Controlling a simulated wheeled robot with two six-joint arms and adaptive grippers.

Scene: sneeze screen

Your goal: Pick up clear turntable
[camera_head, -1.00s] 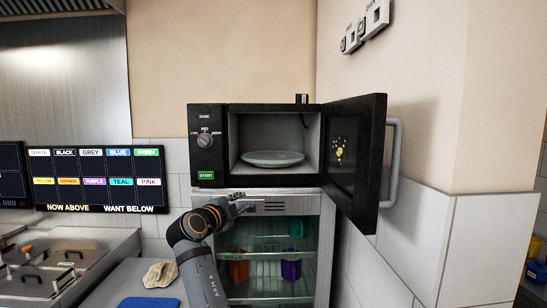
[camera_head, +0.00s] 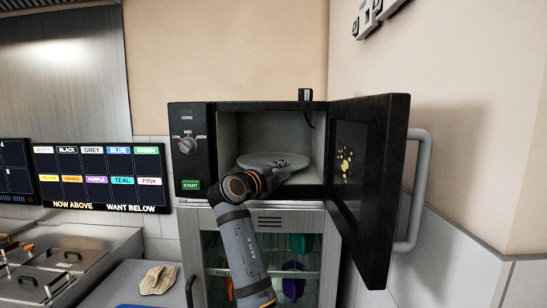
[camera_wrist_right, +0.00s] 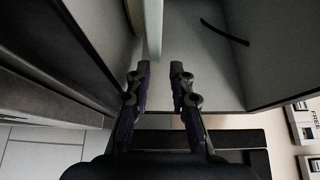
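The clear turntable (camera_head: 262,159) is a pale round plate lying flat inside the open microwave (camera_head: 193,120). My right gripper (camera_head: 296,172) reaches in at the microwave's front opening, by the turntable's near right edge; the arm hides part of the front rim. In the right wrist view the turntable (camera_wrist_right: 153,28) shows edge-on as a pale strip just beyond the fingertips, roughly in line with the gap between them. The right gripper (camera_wrist_right: 160,70) is open, with nothing between its fingers. My left gripper is not in view.
The microwave door (camera_head: 376,180) stands open on the right, close to my right arm. A glass-front fridge (camera_head: 325,250) with coloured containers is below. A counter (camera_head: 125,278) with a tan cloth-like item (camera_head: 158,279) lies to the left. A menu screen (camera_head: 100,176) hangs behind.

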